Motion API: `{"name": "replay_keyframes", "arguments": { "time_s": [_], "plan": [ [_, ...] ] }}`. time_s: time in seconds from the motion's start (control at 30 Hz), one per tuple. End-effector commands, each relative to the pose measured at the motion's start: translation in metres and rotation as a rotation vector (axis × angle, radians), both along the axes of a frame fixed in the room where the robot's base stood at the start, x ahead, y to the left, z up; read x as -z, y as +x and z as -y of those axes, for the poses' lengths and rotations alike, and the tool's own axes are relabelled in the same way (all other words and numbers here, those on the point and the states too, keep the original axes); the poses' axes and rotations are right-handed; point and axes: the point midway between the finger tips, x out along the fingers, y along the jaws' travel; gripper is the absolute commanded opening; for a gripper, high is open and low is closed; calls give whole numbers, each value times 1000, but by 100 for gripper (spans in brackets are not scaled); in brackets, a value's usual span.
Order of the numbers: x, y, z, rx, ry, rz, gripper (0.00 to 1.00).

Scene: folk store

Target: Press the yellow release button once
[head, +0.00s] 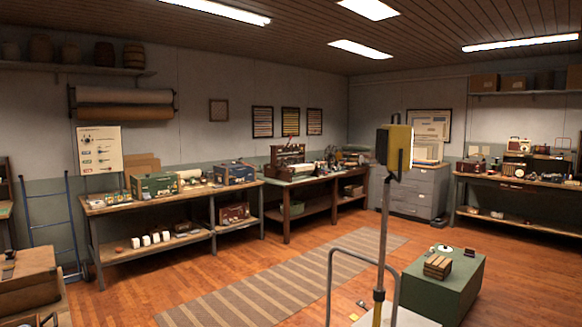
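No yellow release button can be made out for certain. A yellow and black piece (397,147) sits at the top of an upright grey pole (385,230) right of centre. I cannot tell whether either is a button. A small yellow and dark item (362,305) lies near the pole's foot, too small to identify. I see no gripper fingers in the head view.
A bent metal rail (330,285) stands beside the pole. A green block (440,290) bearing a slatted wooden item (438,266) is at right. Workbenches (105,207) line the walls, with grey drawers (410,192) in the corner. A striped rug (240,300) lies on open floor.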

Motion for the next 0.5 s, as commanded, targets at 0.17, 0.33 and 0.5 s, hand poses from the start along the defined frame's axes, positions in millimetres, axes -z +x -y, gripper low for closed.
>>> {"name": "replay_keyframes", "arguments": {
  "time_s": [0.17,0.33,0.5],
  "plan": [
    [0,0,0,0,0,0,0],
    [0,0,0,0,0,0,0],
    [0,0,0,0,0,0,0]
  ]
}}
